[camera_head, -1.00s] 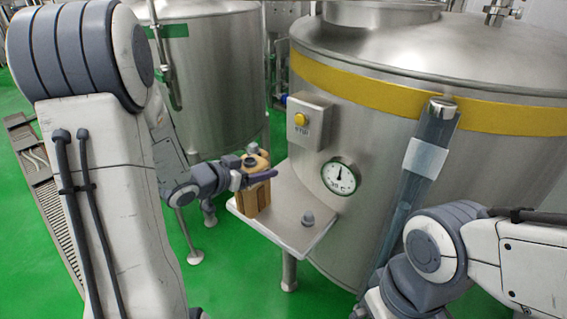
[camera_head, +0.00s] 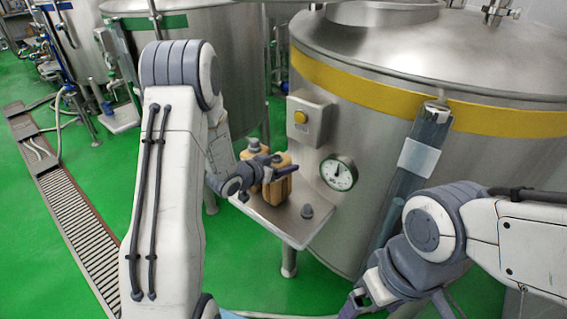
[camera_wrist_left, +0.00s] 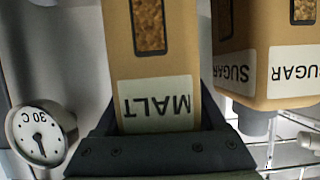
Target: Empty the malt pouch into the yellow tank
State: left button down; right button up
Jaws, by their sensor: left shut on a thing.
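The malt pouch (camera_head: 279,189) is a tan block-like pack at the shelf beside the yellow tank. Its MALT label shows upside down in the left wrist view (camera_wrist_left: 152,65). My left gripper (camera_head: 266,172) is shut on it, with dark jaws around the label end in the wrist view. I cannot tell whether the pouch still touches the shelf. The yellow tank (camera_head: 440,140) is a large steel vessel with a yellow band; its raised top (camera_head: 385,13) is cut by the frame. My right gripper (camera_head: 357,302) is low at the bottom, partly hidden, its jaws unclear.
A sugar pouch (camera_wrist_left: 265,55) stands close beside the malt pouch. The steel shelf (camera_head: 300,232) carries a small grey knob. A gauge (camera_head: 339,172), a button box (camera_head: 310,120) and a clear tube (camera_head: 408,170) are on the tank front. A green-banded tank (camera_head: 220,60) stands behind.

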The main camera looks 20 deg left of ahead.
pick_arm(q)
jog(key=shift+w+f+p, duration=0.1)
jog(key=shift+w+p, duration=0.05)
jog(key=shift+p, duration=0.3)
jog(key=shift+d+f, duration=0.1)
jog(key=shift+f, duration=0.1)
jog(key=shift+w+f, duration=0.1)
jog(key=shift+f, duration=0.05)
jog(key=shift+f, duration=0.1)
jog(key=shift+c, duration=1.9)
grip_release()
jog(key=shift+f+b, duration=0.15)
jog(key=shift+b, duration=0.15)
jog(key=o, duration=0.4)
